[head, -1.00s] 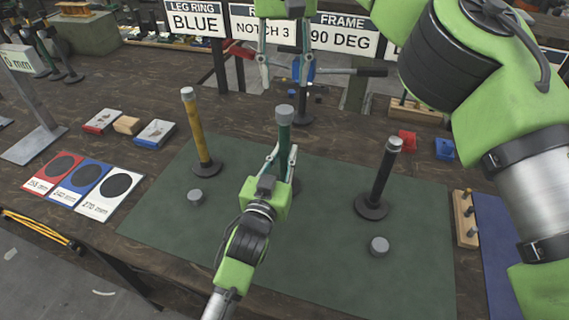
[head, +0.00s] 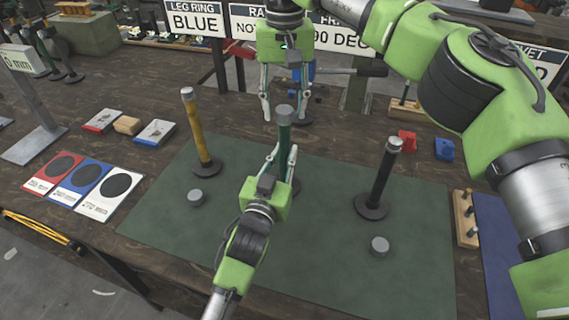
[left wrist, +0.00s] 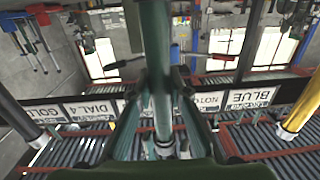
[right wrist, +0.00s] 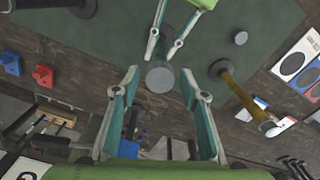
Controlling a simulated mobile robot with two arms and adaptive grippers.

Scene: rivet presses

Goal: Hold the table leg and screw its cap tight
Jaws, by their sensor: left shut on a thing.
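The green table leg (head: 284,139) stands upright on the mat, its grey cap (head: 285,111) on top. My left gripper (head: 282,162) is shut around the leg below the cap; the leg also shows close up in the left wrist view (left wrist: 157,60). My right gripper (head: 285,108) points down from above, open, its fingers to either side of the cap in the picture. In the right wrist view the cap (right wrist: 160,78) appears between the open fingertips, with no contact visible. The leg's foot is partly hidden behind my left gripper.
A yellow leg (head: 198,130) and a black leg (head: 381,180) stand on the green mat (head: 320,225). Two loose grey caps (head: 196,197) (head: 379,246) lie there. Small red and blue blocks, size cards and a wooden rack (head: 465,218) surround the mat. A press (head: 301,72) stands behind.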

